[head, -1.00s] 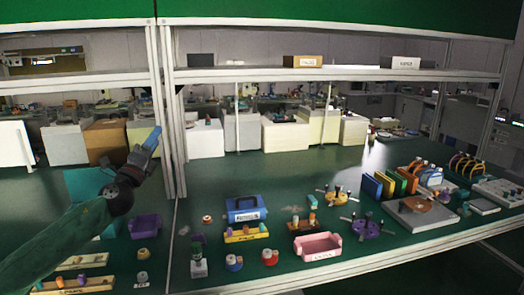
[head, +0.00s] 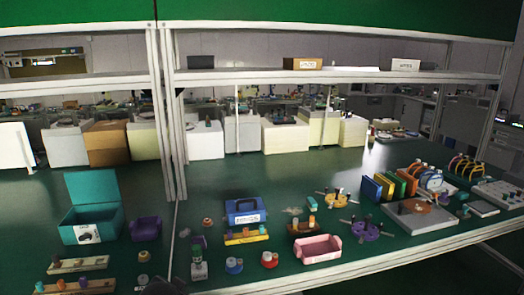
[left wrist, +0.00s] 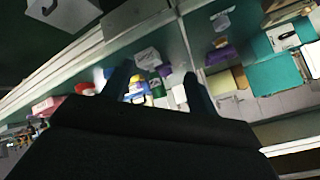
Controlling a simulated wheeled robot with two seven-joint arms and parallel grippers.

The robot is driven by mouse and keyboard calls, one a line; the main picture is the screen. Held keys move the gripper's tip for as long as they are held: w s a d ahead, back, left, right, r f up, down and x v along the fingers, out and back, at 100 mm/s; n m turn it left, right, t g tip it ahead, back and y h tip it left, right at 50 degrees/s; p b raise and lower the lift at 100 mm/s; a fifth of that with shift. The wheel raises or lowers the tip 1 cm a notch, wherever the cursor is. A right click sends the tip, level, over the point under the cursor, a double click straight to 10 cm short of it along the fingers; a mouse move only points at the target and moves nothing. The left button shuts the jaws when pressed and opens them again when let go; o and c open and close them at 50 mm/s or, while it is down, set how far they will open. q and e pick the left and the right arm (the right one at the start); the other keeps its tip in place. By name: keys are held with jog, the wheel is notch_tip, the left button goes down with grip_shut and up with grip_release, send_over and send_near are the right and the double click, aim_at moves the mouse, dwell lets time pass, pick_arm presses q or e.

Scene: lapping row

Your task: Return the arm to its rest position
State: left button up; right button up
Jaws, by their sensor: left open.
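My left gripper (left wrist: 157,75) shows in the left wrist view as two dark fingers spread apart, with nothing held between them. Behind the fingers, that view shows the bench tilted, with a teal box (left wrist: 278,72) at the right. In the head view only a dark piece, probably of my left arm, shows at the bottom edge; the gripper itself is out of that picture. My right gripper is in neither view.
The green bench (head: 290,180) holds an open teal box (head: 92,228), a purple bin (head: 146,228), a blue case (head: 245,210), a pink tray (head: 318,248) and a grey plate (head: 422,216). Shelf posts (head: 170,120) rise at the back. The bench middle behind the blue case is clear.

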pick_arm(q)
jog(key=s+d+f+n+g+h, duration=0.1)
jog(key=s+d+f+g, duration=0.1)
jog(key=s+f, duration=0.4)
jog(key=s+d+f+n+g+h+p, duration=0.1)
jog(key=s+d+f, duration=0.3)
jog(key=s, duration=1.1)
jog(key=s+d+f+n+g+h, duration=0.1)
jog(key=s+d+f+g, duration=0.2)
jog(key=s+f, duration=0.7)
jog(key=shift+s+d+f+g+h, duration=0.2)
jog(key=shift+s+g+h, duration=0.1)
jog(key=shift+s+g, duration=0.15)
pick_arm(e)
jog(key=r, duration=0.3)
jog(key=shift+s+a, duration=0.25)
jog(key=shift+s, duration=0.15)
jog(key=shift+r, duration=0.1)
